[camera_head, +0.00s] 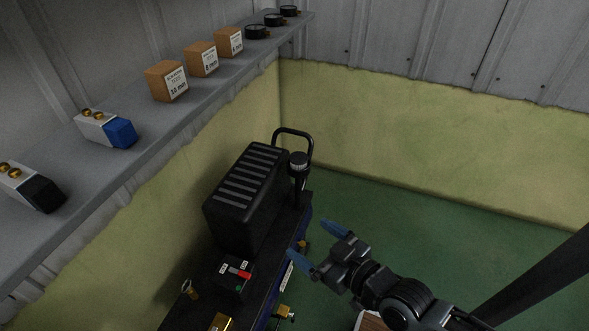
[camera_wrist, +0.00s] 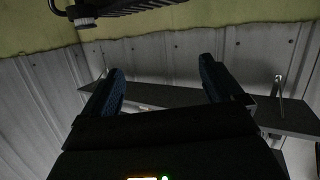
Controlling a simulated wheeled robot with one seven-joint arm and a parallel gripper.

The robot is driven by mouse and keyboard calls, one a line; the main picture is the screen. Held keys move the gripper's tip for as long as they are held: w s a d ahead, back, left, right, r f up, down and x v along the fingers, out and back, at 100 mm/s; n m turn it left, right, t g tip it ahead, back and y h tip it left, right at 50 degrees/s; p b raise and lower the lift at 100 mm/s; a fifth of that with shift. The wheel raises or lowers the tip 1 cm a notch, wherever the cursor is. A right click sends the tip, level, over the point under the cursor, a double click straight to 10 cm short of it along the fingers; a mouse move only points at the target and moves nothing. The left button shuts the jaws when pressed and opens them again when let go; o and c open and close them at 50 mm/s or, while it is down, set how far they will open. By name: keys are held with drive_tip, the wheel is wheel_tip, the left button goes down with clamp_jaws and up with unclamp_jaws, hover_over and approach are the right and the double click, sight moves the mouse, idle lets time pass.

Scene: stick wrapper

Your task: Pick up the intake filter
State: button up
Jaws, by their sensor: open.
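The intake filter appears to be the small black cylinder with a ribbed grey band (camera_head: 299,160) at the near right corner of the black finned compressor housing (camera_head: 242,205). It stands upright beside the looped black handle. What seems to be the same filter shows at the top left of the wrist view (camera_wrist: 83,12), partly cut off by the frame edge. My gripper (camera_head: 306,237) is open, with two blue fingers spread apart and nothing between them. It is below and right of the filter in the head view, apart from it. The open fingers also show in the wrist view (camera_wrist: 160,68).
A grey wall shelf (camera_head: 150,128) holds cardboard boxes (camera_head: 166,81), black ring-shaped items (camera_head: 257,32) and two blocks with brass fittings (camera_head: 105,128). A switch box with a red part (camera_head: 236,275) and brass fittings (camera_head: 190,289) sit below the housing. The green floor (camera_head: 400,225) is clear.

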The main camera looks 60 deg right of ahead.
drive_tip(key=w+d+f+m+g+h+b, duration=0.1)
drive_tip(key=w+d+f, duration=0.25)
drive_tip(key=d, duration=0.25)
drive_tip(key=w+d+f+m+h+b, duration=0.1)
drive_tip(key=w+d+f+h, duration=0.1)
drive_tip(key=w+d, duration=0.3)
drive_tip(key=m+g+h, duration=0.1)
drive_tip(key=m+h, duration=0.1)
drive_tip(key=m, duration=0.1)
approach(300, 159)
drive_tip(key=w+d, duration=0.1)
drive_tip(key=w, duration=0.1)
drive_tip(key=b+x, duration=0.1)
drive_tip(key=x, duration=0.2)
drive_tip(key=b+x, duration=0.1)
drive_tip(key=x, duration=0.3)
drive_tip(key=shift+s+d+f+b, duration=0.15)
drive_tip(key=shift+d+f+b, duration=0.05)
drive_tip(key=shift+d+b, duration=0.15)
drive_tip(key=shift+y, duration=0.3)
drive_tip(key=shift+n, duration=0.3)
drive_tip(key=c, duration=1.1)
drive_tip(key=shift+c, duration=0.2)
